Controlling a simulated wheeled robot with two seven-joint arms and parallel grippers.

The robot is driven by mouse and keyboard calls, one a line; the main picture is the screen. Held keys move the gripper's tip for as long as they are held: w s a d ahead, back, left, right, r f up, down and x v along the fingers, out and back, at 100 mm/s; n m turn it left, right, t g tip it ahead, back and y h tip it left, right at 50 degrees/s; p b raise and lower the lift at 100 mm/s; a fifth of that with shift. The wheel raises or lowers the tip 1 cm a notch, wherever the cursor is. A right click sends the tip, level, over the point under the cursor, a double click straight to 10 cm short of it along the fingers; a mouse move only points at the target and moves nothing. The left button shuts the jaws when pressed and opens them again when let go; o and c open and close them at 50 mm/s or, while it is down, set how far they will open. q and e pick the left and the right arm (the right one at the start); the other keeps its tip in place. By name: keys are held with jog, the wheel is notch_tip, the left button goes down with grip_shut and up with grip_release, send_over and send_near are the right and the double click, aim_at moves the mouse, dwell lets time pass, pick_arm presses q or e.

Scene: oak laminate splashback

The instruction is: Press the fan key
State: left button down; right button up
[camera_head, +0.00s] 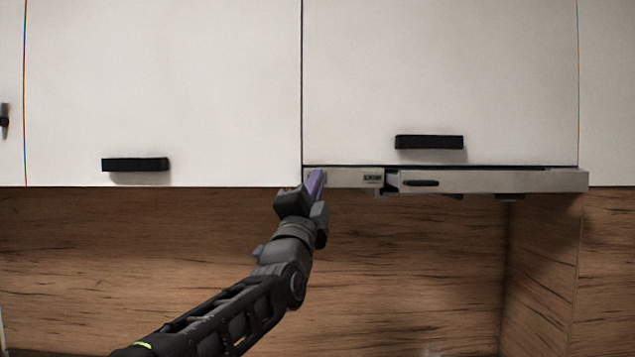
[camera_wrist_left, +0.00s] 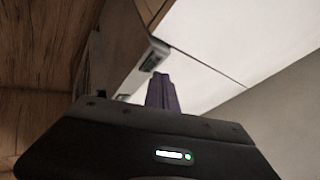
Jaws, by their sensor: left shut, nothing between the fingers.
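A slim grey range hood (camera_head: 480,181) sits under the right white cabinet. Near the left of its front is a small dark key panel (camera_head: 373,179); single keys, the fan key among them, are too small to tell apart. My left gripper (camera_head: 316,182) has purple fingers, shut and empty, pointing up at the hood's left end, left of the panel. Whether they touch the hood I cannot tell. My right gripper is not in view.
White cabinet doors with black handles (camera_head: 135,165) (camera_head: 429,142) hang above the hood. An oak laminate splashback (camera_head: 150,250) lies behind and below. A wood-look side panel (camera_head: 540,260) stands at the right. The space below the hood looks clear.

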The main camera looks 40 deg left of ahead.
pick_arm(q)
jog(key=s+d+b, duration=0.1)
jog(key=s, duration=0.1)
jog(key=s+d+b, duration=0.1)
jog(key=s+d, duration=0.1)
jog(key=shift+s+d, duration=0.3)
jog(key=shift+s, duration=0.05)
dwell(0.3)
dwell(0.4)
